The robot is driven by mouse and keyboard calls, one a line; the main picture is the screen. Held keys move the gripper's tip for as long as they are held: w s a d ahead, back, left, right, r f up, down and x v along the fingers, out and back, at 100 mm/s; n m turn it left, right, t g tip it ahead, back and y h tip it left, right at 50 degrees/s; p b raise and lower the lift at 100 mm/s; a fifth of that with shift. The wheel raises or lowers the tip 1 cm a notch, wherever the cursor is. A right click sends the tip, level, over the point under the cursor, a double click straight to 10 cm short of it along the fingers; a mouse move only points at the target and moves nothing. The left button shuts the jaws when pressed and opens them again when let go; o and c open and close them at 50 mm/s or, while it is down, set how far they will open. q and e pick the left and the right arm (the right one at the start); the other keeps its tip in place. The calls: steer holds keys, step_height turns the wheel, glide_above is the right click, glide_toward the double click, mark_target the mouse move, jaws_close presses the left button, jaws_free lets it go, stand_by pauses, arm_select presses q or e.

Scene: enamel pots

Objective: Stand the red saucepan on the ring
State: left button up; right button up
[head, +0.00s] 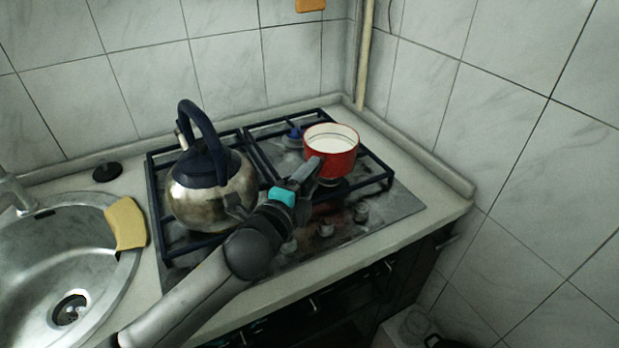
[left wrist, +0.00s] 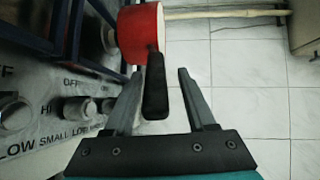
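The red saucepan (head: 331,160), with a white inside, is upright over the right half of the hob (head: 404,204). A burner ring (head: 335,184) shows partly below it; I cannot tell whether the pan's base touches the grate. My left gripper (head: 310,168) is at the pan's near-left side. In the left wrist view the red pan (left wrist: 139,32) is at the top, and its black handle (left wrist: 155,88) lies between the two open fingers (left wrist: 156,90), with gaps on both sides. My right gripper is not in view.
A steel kettle (head: 208,192) with a dark handle stands on the left grate, close to my left arm. A sink (head: 40,265) with a yellow cloth (head: 125,223) is at left. Tiled walls close off the back and right. Knobs (left wrist: 75,108) line the hob's front.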

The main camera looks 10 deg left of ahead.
arm_select(q)
steer(key=shift+o, duration=0.6)
steer(key=shift+s+f, duration=0.1)
steer(key=shift+f, duration=0.3)
steer(key=p+v, duration=0.1)
steer(key=v, duration=1.4)
steer(key=shift+r, duration=0.4)
steer(key=shift+s, duration=0.1)
